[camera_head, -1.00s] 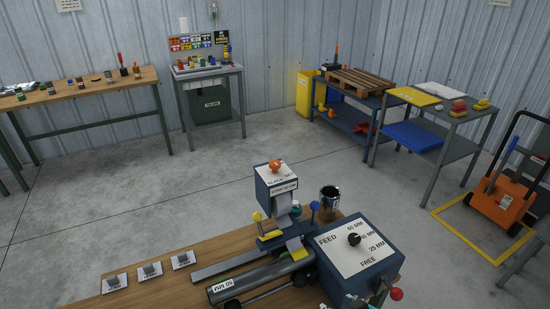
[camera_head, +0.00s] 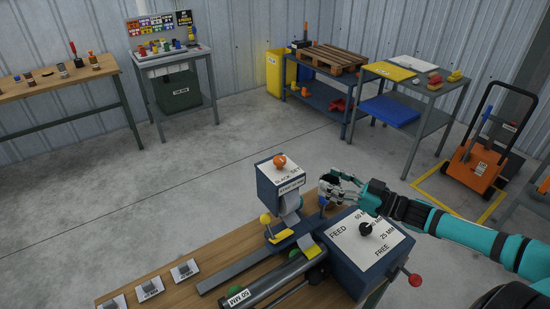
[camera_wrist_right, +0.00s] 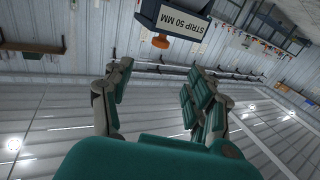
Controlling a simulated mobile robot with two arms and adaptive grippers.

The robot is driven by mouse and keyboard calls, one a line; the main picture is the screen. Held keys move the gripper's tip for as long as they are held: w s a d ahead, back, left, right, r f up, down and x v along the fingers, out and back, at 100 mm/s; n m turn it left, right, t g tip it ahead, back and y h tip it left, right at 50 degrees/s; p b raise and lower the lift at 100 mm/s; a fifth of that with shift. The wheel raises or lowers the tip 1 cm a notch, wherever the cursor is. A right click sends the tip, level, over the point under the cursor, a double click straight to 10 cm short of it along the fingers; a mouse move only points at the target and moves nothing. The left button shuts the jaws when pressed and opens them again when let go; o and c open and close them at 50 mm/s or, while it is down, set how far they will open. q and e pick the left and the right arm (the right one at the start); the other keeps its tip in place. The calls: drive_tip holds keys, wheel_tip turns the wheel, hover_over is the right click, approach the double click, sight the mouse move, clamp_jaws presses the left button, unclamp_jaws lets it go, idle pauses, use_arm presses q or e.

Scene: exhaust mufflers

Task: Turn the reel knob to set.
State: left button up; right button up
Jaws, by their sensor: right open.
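The orange reel knob (camera_head: 279,161) sits on top of a dark blue box (camera_head: 280,187) whose top label seems to read "SLACK SET". In the right wrist view the orange knob (camera_wrist_right: 161,41) shows beyond the fingers, on the box labelled "STRIP 50 MM" (camera_wrist_right: 182,22). My right gripper (camera_head: 330,188) is open and empty, to the right of the box and apart from the knob. Its spread fingers (camera_wrist_right: 155,88) also show in the right wrist view. The knob's exact pointing is too small to tell. My left gripper is not in view.
A feed box (camera_head: 348,250) with a black dial (camera_head: 366,229) and a red-ended lever (camera_head: 415,280) stands below my right arm. A yellow-knobbed lever (camera_head: 265,219) is in front of the reel box. Small labelled blocks (camera_head: 150,287) lie on the wooden bench (camera_head: 205,268).

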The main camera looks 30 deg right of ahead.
drive_tip(key=w, duration=0.2)
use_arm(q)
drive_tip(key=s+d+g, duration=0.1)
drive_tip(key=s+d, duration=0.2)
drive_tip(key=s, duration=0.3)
use_arm(e)
drive_tip(key=p, duration=0.2)
approach(285, 162)
drive_tip(key=x, duration=0.4)
drive_tip(key=p+x, duration=0.1)
drive_tip(key=x, duration=0.5)
drive_tip(key=shift+w+a, duration=0.2)
drive_tip(key=shift+w, duration=0.15)
drive_tip(key=shift+w+a+p, duration=0.25)
drive_tip(key=shift+w+p, duration=0.05)
drive_tip(key=shift+w, duration=0.05)
drive_tip(key=shift+f, duration=0.1)
drive_tip(key=shift+c, duration=0.6)
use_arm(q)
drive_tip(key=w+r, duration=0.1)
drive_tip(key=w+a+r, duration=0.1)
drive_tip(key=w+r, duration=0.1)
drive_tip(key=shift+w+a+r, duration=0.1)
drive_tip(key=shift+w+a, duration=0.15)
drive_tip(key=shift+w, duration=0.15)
use_arm(e)
drive_tip(key=shift+w, duration=0.1)
clamp_jaws()
